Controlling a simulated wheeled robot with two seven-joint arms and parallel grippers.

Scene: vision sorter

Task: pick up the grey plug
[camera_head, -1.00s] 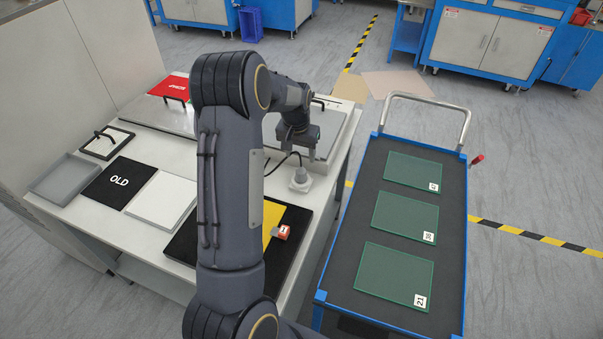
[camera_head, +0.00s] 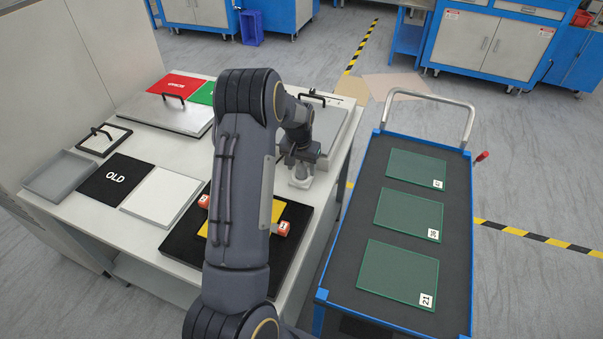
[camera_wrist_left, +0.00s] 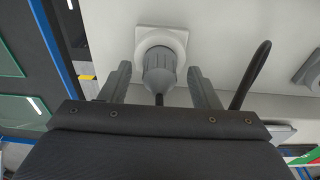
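The grey plug (camera_wrist_left: 159,68) sits upright on a square pale base (camera_wrist_left: 168,35) in the left wrist view, with a dark cable running from it. In the head view the base (camera_head: 300,182) shows at the table's right edge, and the plug is mostly covered by my left gripper (camera_head: 302,168). My left gripper also shows in the left wrist view (camera_wrist_left: 159,74). It is open, with one finger on each side of the plug and gaps visible between fingers and plug. My right gripper is not in view.
A black-framed yellow pad (camera_head: 283,245) with red-and-white blocks (camera_head: 282,229) lies in front of the plug. A metal lid with a handle (camera_head: 172,112) is at the back left. A cart (camera_head: 400,160) with green glass panels stands to the right.

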